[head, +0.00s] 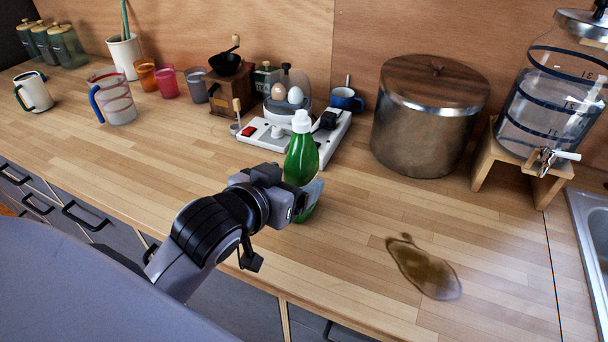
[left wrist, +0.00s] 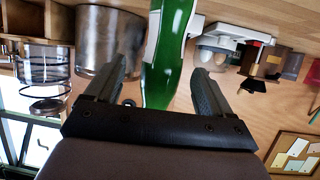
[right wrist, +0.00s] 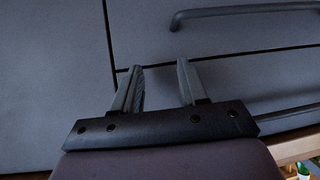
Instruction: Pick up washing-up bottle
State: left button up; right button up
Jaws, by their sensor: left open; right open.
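The washing-up bottle (head: 301,155) is green with a white cap and stands upright on the wooden counter, in front of a white power strip. My left gripper (head: 308,198) is at the bottle's lower part, coming from the left and front. In the left wrist view the bottle (left wrist: 168,60) shows upside down between the two open fingers (left wrist: 166,85), with a gap visible on each side. My right gripper (right wrist: 158,88) is open and empty, facing grey drawer fronts. It does not show in the head view.
A steel pot with wooden lid (head: 425,125) and a glass drink dispenser (head: 550,105) stand to the right. A brown spill (head: 424,268) lies on the counter. The power strip (head: 270,135) and egg cooker (head: 287,98) are close behind the bottle. A sink (head: 590,225) is at far right.

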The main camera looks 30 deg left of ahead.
aim_at(302, 171)
pick_arm(q)
jog(key=shift+x, duration=2.4)
jog(key=shift+a, duration=0.15)
jog(key=shift+r, duration=0.15)
jog(key=c, duration=1.5)
jog(key=shift+r, duration=0.1)
notch_tip(302, 171, up, 19)
jog(key=shift+f, duration=0.1)
jog(key=shift+r, duration=0.5)
